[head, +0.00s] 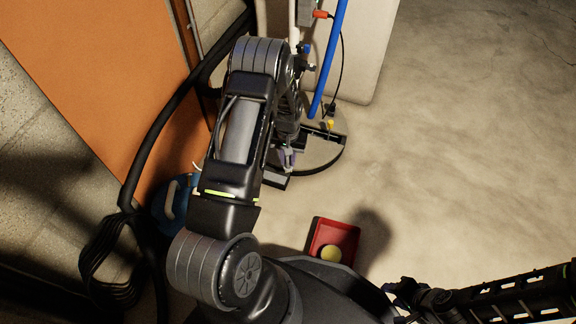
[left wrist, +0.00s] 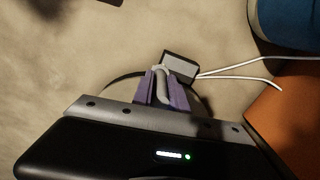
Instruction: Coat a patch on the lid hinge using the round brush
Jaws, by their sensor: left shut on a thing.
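My left gripper (head: 287,154) has purple fingers and hangs at a dark-rimmed round thing (head: 326,158), perhaps the lid, partly hidden by my left arm. In the left wrist view the purple fingers (left wrist: 165,92) are shut on a pale, slim, curved piece (left wrist: 161,83). I cannot tell if it is the round brush. A grey-topped dark block (left wrist: 180,66) shows just beyond the fingertips; contact is unclear. I cannot make out a hinge or coated patch. My right gripper (head: 405,292) is at the bottom right, away from these things; its jaws are unclear.
A red tray (head: 320,235) with a yellow round thing (head: 331,254) lies on the floor. A blue pipe (head: 328,60) and thin black cable rise beside a pale tank (head: 372,55). A blue container (head: 176,205) and black hose stand left, by an orange panel (head: 95,70). Right floor is clear.

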